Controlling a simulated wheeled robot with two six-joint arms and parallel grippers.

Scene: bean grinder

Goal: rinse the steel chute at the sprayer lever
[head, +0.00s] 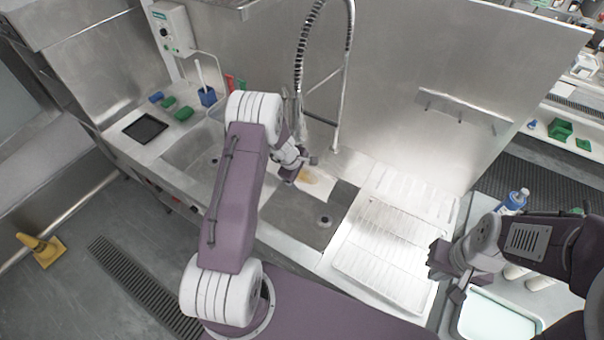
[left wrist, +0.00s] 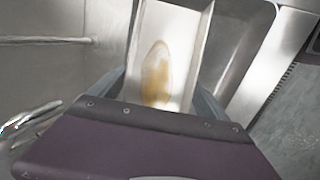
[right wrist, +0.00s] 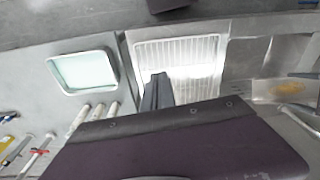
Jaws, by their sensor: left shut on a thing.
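The steel chute (head: 322,184) is a pale metal trough with a yellow-brown stain on its inner face. My left gripper (head: 299,166) is shut on it and holds it over the right sink basin (head: 290,215). In the left wrist view the chute (left wrist: 178,22) lies between the two fingers, its near end hidden by the gripper. The sprayer hose (head: 300,60) hangs behind my left arm; its lever is hidden in the head view. A blurred chrome part (left wrist: 30,122) shows at left in the left wrist view. My right gripper (right wrist: 157,92) appears shut and empty, right of the drainboard.
A ribbed drainboard (head: 390,250) lies right of the basin. A pale tray (head: 495,320), white cylinders and a blue bottle (head: 516,200) are near my right arm. A control box (head: 172,28) is on the back wall. Green and blue items (head: 184,114) stand at the left sink.

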